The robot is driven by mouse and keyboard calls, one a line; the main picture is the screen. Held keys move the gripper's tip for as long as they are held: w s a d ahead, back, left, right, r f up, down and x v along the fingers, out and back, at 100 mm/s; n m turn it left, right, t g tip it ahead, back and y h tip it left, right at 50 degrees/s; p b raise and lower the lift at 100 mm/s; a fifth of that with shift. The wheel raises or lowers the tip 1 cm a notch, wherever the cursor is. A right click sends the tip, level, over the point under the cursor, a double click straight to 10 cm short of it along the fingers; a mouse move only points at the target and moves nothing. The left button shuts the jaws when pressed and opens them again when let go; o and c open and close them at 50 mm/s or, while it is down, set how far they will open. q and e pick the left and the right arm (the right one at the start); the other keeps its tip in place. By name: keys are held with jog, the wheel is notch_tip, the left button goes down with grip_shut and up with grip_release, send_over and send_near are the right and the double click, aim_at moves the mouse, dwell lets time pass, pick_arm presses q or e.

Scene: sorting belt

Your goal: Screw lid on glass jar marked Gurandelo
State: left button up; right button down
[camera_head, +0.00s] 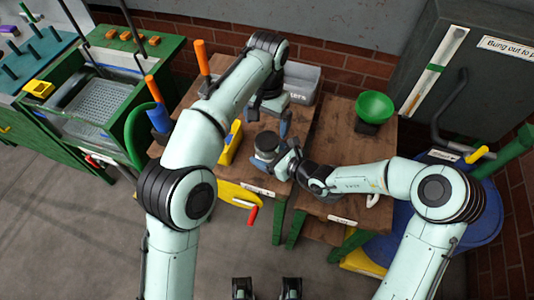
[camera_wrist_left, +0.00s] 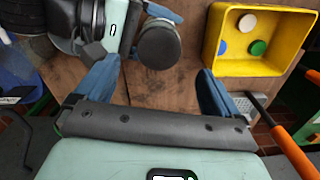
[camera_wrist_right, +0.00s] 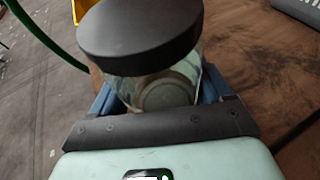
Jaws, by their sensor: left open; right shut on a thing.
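A clear glass jar (camera_wrist_right: 160,92) stands between the fingers of my right gripper (camera_wrist_right: 156,98), which is shut on it. A dark grey round lid (camera_wrist_right: 140,32) sits on the jar's mouth; whether it is threaded tight I cannot tell. The lid also shows from above in the left wrist view (camera_wrist_left: 159,46) and in the head view (camera_head: 267,141). My left gripper (camera_wrist_left: 157,88) is open and empty, its blue fingers apart, with the lid just beyond them. In the head view the left gripper (camera_head: 268,112) is beside the jar, on its far side. No name on the jar is readable.
A yellow bin (camera_wrist_left: 213,66) holding small white, blue and green discs is beside the left gripper. A green bowl (camera_head: 375,106) stands on the right table, and a grey bin (camera_head: 302,80) at the back. Orange-handled tools and a blue container (camera_head: 158,118) stand left.

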aim_at(267, 140)
pick_arm(q)
jog(key=n, duration=0.2)
jog(key=r+n, duration=0.1)
jog(key=n, duration=0.4)
jog(key=shift+r, duration=0.3)
jog(key=shift+f, duration=0.1)
jog(key=shift+f, duration=3.95)
jog(key=c, duration=1.2)
jog(key=o, duration=1.2)
jog(key=shift+o, duration=0.2)
